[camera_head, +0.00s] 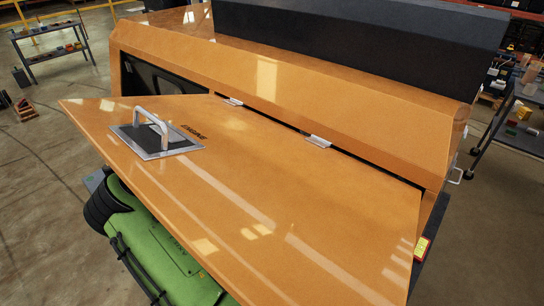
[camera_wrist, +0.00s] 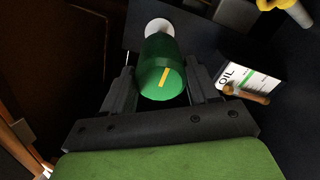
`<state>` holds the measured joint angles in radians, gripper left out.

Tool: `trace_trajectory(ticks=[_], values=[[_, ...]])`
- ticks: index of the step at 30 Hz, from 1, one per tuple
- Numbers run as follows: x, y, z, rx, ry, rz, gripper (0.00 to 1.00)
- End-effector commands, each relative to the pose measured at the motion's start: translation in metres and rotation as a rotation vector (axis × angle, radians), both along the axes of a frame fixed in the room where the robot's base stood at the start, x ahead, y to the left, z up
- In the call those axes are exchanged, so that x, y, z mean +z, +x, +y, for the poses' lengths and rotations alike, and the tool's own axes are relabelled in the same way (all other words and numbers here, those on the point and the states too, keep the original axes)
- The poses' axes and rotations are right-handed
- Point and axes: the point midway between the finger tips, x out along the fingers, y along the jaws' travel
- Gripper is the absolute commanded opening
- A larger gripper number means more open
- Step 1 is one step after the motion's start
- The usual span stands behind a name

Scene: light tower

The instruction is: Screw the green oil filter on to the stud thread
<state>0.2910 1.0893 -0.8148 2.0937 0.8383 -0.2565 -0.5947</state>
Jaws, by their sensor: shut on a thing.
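A round white part (camera_wrist: 159,26) shows just beyond the filter's far end. I cannot tell whether the filter touches it, and no stud thread is visible. In the head view the raised orange engine panel hides the filter and my gripper.
The orange panel (camera_head: 270,200) with a grey handle (camera_head: 152,128) covers much of the head view. A yellow object (camera_wrist: 288,8) is at upper right. A dark wall stands left.

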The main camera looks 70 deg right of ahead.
Motion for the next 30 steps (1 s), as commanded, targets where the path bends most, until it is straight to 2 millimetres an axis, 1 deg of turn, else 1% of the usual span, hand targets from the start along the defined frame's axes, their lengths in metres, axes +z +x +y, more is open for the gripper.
trace_trajectory(ticks=[2, 17, 30], values=[[0.004, -0.001, 0.001, 0.002, 0.007, 0.019, 0.23], [0.003, -0.021, -0.046, 0.001, 0.004, 0.014, 0.23], [0.003, -0.020, -0.045, 0.002, 0.005, 0.015, 0.23]])
